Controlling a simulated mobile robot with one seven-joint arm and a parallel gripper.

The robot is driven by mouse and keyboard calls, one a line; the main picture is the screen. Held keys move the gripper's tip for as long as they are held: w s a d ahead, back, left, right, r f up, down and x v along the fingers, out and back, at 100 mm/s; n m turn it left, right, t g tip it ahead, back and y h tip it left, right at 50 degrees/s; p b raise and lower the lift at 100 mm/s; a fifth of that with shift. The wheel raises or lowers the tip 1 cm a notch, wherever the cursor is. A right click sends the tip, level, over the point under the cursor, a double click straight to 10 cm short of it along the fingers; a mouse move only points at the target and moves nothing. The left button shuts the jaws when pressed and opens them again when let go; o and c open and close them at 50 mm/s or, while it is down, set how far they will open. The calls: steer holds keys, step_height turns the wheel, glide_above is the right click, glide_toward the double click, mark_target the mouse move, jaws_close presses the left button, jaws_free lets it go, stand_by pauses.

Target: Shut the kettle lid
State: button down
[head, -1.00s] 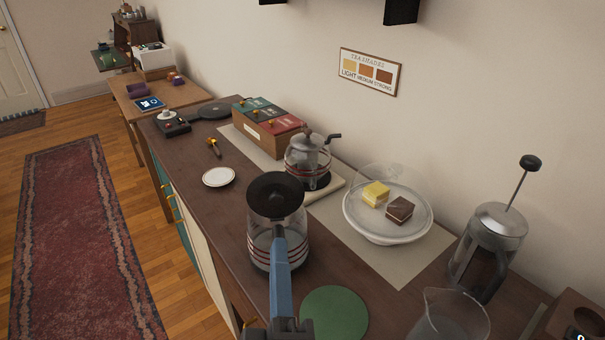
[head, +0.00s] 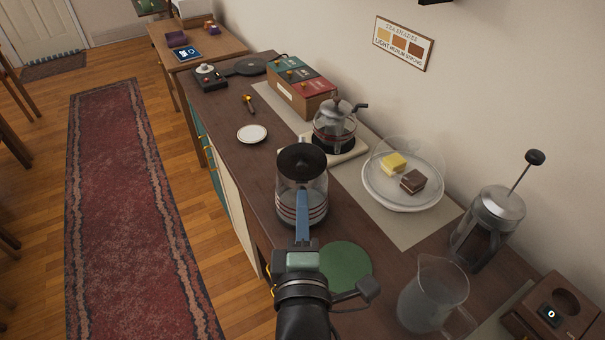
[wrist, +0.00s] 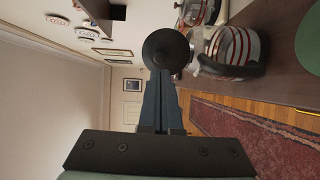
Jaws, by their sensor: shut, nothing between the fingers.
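The glass kettle (head: 316,205) with red stripes stands on the dark counter. Its round black lid (head: 302,160) is raised open, its disc standing tilted above the body. In the wrist view the lid (wrist: 165,48) faces the camera beside the kettle's glass body (wrist: 232,48) and black handle. My gripper (head: 302,193) is shut and empty, its blue fingers pointing at the lid from the near side. In the wrist view the closed fingertips (wrist: 161,72) overlap the lid's lower edge; I cannot tell whether they touch it. The fingers hide part of the kettle.
A green mat (head: 346,267) and a glass jug (head: 432,292) are at the near right, with a French press (head: 487,225) behind. A domed cake stand (head: 403,200) and a glass teapot (head: 335,135) stand farther back. Bare counter lies left of the kettle.

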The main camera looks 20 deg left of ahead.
mark_target(302, 169)
steer(key=shift+p+x, duration=0.65)
steer(key=shift+x, duration=2.25)
